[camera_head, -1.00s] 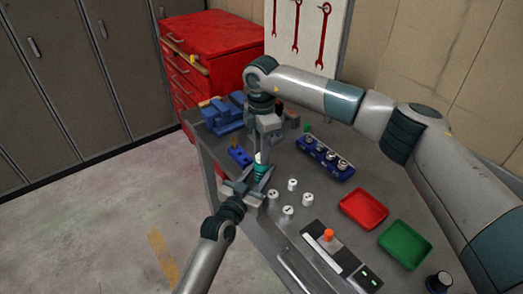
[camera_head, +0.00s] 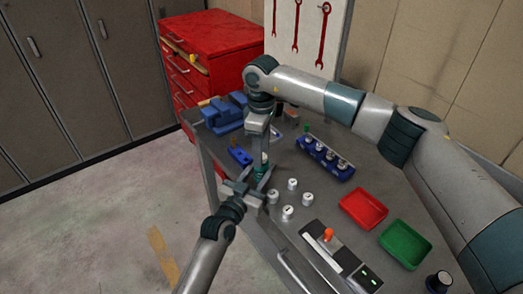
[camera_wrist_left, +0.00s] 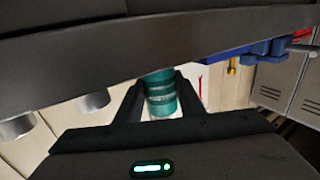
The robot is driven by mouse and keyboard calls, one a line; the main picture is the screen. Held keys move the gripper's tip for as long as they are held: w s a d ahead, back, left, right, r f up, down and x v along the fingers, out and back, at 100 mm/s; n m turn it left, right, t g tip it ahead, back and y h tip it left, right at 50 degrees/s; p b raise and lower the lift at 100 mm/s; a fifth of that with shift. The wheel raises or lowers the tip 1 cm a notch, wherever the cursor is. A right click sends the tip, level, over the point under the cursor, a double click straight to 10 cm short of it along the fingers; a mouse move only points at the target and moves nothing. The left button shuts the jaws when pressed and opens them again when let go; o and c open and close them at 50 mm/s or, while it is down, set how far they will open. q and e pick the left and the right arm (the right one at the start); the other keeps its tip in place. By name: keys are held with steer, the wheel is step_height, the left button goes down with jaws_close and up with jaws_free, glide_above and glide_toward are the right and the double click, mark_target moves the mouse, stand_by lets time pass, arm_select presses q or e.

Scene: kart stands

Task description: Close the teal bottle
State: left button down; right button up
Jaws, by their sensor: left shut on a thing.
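The teal bottle (camera_head: 261,172) stands at the near left edge of the workbench in the head view, mostly covered by both grippers. My left gripper (camera_head: 259,181) is shut around its body from the front. In the left wrist view the teal bottle (camera_wrist_left: 161,93) shows between the two fingers, with lighter bands around it. My right gripper (camera_head: 262,156) points down from above, its fingertips at the bottle's top. A small pale piece shows between those fingertips. I cannot tell whether they grip it or whether it touches the bottle.
Several white round pieces (camera_head: 288,212) stand just right of the bottle. A blue rack (camera_head: 325,158) holds pale-topped items behind them. A red tray (camera_head: 363,209) and a green tray (camera_head: 405,244) lie right. A blue vise (camera_head: 226,114) and small blue block (camera_head: 240,156) are left.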

steer(key=shift+r, duration=2.2)
steer(key=shift+n, duration=0.3)
steer(key=shift+c, duration=0.4)
